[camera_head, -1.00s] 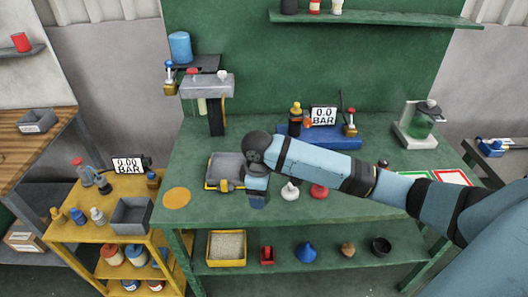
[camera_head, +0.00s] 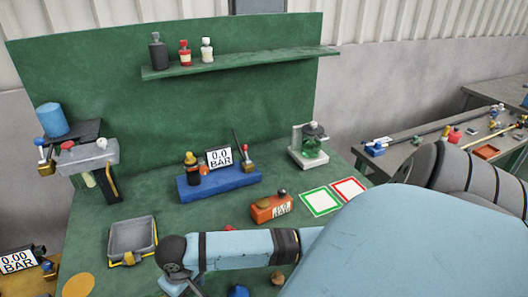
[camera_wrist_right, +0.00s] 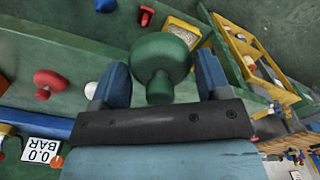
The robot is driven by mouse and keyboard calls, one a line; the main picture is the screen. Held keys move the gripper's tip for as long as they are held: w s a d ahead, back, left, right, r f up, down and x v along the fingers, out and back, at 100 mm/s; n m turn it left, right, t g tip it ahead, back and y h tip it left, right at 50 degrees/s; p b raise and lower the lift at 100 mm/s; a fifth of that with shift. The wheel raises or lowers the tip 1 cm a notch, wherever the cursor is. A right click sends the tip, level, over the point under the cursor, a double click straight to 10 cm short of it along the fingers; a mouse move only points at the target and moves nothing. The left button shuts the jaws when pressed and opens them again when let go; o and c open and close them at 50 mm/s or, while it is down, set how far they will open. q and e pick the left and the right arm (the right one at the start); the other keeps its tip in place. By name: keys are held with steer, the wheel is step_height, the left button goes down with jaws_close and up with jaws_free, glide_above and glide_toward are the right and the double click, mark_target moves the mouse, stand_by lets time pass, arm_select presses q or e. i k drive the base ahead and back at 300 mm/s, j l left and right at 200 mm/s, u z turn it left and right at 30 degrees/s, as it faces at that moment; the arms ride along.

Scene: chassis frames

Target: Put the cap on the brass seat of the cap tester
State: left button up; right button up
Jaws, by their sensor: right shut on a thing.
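My right gripper (camera_wrist_right: 162,88) is shut on a green cap (camera_wrist_right: 162,58), a round knob with a short stem, held between its blue fingertips. In the head view the right gripper (camera_head: 190,283) is at the bottom, low over the front of the green bench, largely hidden by my own arm; the cap cannot be made out there. An orange device (camera_head: 271,207) with a brass-coloured round seat on top, which looks like the cap tester, stands on the bench right of and behind the gripper, well apart from the cap. My left gripper is not in view.
A blue pressure unit (camera_head: 220,180) with a "0.0 BAR" display stands behind. A grey tray (camera_head: 132,238) lies at left. Green (camera_head: 321,202) and red (camera_head: 349,190) framed mats lie at right. A red cap (camera_wrist_right: 48,82) and a white cap (camera_wrist_right: 91,90) show in the wrist view.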

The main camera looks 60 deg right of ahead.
mark_target(263, 206)
steer(key=k+l+u, duration=0.1)
steer(key=l, duration=0.35)
steer(key=k+l+u, duration=0.15)
steer(key=l, duration=0.3)
steer(key=k+l+u, duration=0.1)
steer(key=l, duration=0.3)
steer(key=k+l+u, duration=0.1)
steer(key=k+l, duration=0.15)
steer(key=l, duration=0.15)
steer(key=k+l+u, duration=0.1)
steer(key=l, duration=0.3)
steer(key=k+l+u, duration=0.15)
steer(key=l, duration=0.25)
steer(key=k, duration=0.1)
